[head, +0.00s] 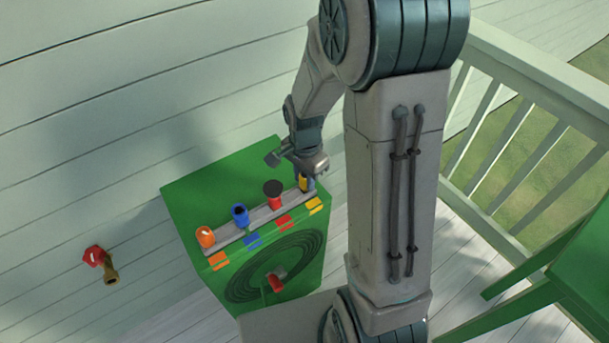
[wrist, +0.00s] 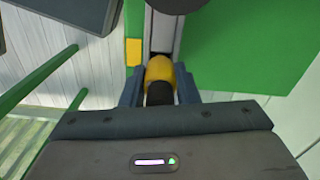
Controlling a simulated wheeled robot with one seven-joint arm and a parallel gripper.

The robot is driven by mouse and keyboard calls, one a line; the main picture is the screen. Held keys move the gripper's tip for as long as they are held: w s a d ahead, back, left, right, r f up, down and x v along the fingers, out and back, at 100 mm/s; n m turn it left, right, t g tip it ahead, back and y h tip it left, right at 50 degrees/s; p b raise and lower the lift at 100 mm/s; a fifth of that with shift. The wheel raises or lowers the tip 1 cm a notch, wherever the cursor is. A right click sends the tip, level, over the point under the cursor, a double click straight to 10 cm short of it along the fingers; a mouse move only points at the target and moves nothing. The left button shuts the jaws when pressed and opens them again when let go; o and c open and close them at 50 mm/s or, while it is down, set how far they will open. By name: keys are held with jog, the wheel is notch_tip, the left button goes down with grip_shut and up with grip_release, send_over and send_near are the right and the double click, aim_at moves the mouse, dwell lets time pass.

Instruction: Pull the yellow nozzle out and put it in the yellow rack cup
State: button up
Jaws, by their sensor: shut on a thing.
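The yellow nozzle (head: 304,184) is at the right end of the grey rack strip (head: 262,220) on top of a green box. My gripper (head: 309,177) is over that end, with its fingers around the nozzle. In the wrist view my gripper (wrist: 160,78) is shut on the yellow nozzle (wrist: 159,68), which has a black part toward the palm. A yellow label (head: 315,206) marks the box front below; it also shows in the wrist view (wrist: 133,52). No separate yellow cup can be made out; whether the nozzle sits in one is hidden by the fingers.
Along the strip stand an orange piece (head: 206,237), a blue piece (head: 240,215) and a red piece with a black top (head: 273,194). A red-handled tap (head: 99,261) is on the wall. A green table (head: 578,254) stands right.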

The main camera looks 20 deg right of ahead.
jog(key=shift+f+b, duration=0.4)
jog(key=shift+f, duration=0.2)
jog(key=o, duration=1.1)
notch_tip(320, 180, up, 14)
jog(key=shift+f+p, duration=0.1)
jog(key=shift+p, duration=0.7)
jog(key=s+r+n+t+p, duration=0.1)
jog(key=s+r+n+p, duration=0.1)
jog(key=s+r+n, duration=0.1)
jog(key=s+r+n+t+p, duration=0.1)
jog(key=s+r+n+p, duration=0.1)
jog(key=s+n, duration=0.3)
jog(key=s+r+n+p, duration=0.1)
jog(key=s+r+n, duration=0.3)
jog(key=s+r, duration=0.1)
jog(key=shift+s+d+t+p, duration=0.1)
jog(key=shift+s+t+p, duration=0.3)
